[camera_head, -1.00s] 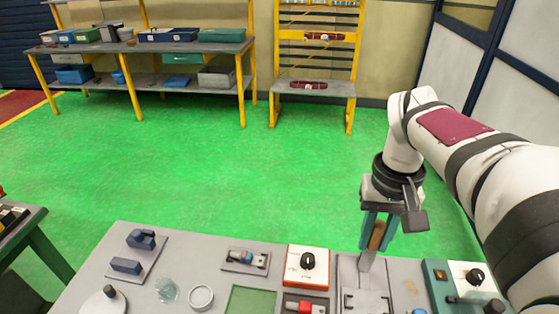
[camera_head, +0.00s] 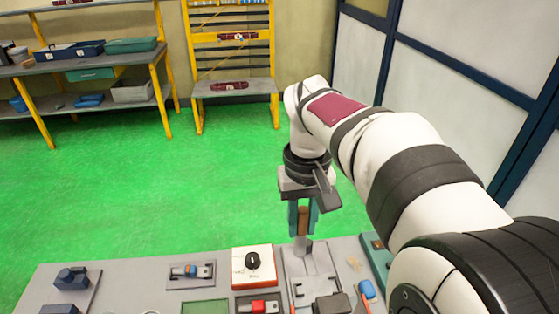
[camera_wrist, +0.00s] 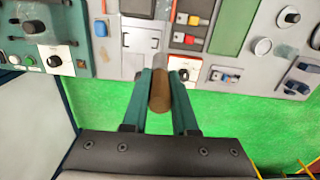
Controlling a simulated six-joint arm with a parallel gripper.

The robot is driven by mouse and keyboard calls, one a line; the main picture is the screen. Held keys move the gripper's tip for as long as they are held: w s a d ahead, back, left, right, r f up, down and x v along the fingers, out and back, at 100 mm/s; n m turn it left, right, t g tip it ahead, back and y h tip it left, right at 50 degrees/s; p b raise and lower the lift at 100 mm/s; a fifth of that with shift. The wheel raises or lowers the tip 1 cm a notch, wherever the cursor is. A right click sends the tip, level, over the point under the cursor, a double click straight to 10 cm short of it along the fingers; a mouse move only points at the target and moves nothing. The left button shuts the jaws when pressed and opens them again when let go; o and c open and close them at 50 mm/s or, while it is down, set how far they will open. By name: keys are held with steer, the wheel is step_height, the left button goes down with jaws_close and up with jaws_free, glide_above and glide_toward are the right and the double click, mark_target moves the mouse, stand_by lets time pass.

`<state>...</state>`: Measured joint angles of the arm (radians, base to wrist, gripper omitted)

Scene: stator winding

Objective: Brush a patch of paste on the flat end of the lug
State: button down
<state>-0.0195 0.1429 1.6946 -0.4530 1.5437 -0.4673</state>
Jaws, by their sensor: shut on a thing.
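My gripper (camera_head: 304,230) is shut on a brush with a brown wooden handle (camera_wrist: 160,92). The brush points down, and its pale lower end (camera_head: 303,246) is over or just behind a grey plate (camera_head: 325,262); I cannot tell whether it touches. No paste patch can be made out.
A white and red box with a black knob (camera_head: 252,266) stands just left of the brush. A red switch (camera_head: 258,306) and a green panel (camera_head: 205,308) are in front. Dark blue blocks (camera_head: 72,278) are at the left. Open green floor (camera_head: 150,190) lies behind the bench.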

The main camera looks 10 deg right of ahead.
steer(key=w+a+f+n, duration=0.4)
steer(key=w+a+f, duration=0.1)
steer(key=a+f, duration=0.4)
steer(key=w+a+f+n+t, duration=0.1)
steer(key=w+a+f+n, duration=0.3)
steer(key=a+f, duration=0.6)
steer(key=shift+w+a+f+n+t+y, duration=0.15)
steer(key=shift+w+a+n+t+y, duration=0.25)
steer(key=shift+a, duration=1.2)
steer(key=shift+w+f, duration=0.1)
steer(key=shift+f, duration=0.55)
steer(key=shift+s, duration=0.2)
steer(key=shift+w, duration=0.1)
steer(key=shift+w, duration=0.25)
steer(key=shift+s, duration=0.15)
